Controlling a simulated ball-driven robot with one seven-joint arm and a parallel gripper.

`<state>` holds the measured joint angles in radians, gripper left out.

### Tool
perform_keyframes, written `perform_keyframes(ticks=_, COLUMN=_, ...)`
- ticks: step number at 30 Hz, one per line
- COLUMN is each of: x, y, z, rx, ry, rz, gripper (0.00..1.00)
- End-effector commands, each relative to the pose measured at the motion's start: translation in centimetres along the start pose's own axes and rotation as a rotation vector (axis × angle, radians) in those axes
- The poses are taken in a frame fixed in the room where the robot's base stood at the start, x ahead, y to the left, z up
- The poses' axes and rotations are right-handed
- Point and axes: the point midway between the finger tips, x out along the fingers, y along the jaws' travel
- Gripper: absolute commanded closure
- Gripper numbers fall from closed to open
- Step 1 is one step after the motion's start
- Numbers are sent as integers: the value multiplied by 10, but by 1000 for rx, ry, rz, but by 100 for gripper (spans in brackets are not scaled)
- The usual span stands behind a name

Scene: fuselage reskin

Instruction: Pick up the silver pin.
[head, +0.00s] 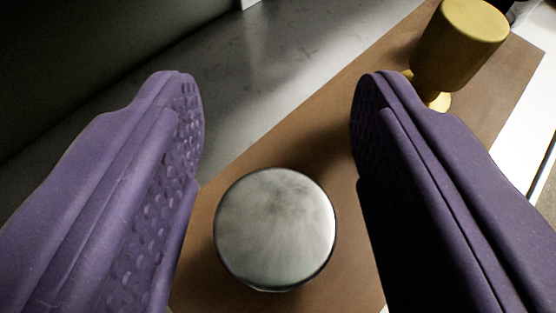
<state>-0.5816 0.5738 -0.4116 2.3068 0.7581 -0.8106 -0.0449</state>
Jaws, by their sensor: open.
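The silver pin (275,228) stands on a brown board, seen almost straight from above, so mainly its round metallic top shows. Its lower part is mostly hidden under that top. My gripper (277,85) has two purple padded fingers, spread wide apart. How far the fingers are above the board I cannot tell.
The brown board (330,150) runs diagonally up to the right. A gold pin (462,45) with a wide head stands on it, behind the right finger. A grey surface (270,70) lies left of the board, with a dark area (80,60) beyond.

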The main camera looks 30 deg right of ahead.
Motion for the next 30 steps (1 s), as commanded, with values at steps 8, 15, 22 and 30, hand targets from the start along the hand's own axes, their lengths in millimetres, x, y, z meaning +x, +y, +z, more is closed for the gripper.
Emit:
perform_keyframes(ticks=8, x=-1, y=0, z=-1, rx=1, ry=0, rz=0, gripper=83)
perform_keyframes(ticks=15, x=-1, y=0, z=-1, rx=1, ry=0, rz=0, gripper=100)
perform_keyframes(ticks=22, x=-8, y=0, z=-20, rx=4, ry=2, rz=0, gripper=100)
perform_keyframes(ticks=30, x=-32, y=-1, z=-76, rx=4, ry=2, rz=-1, gripper=100)
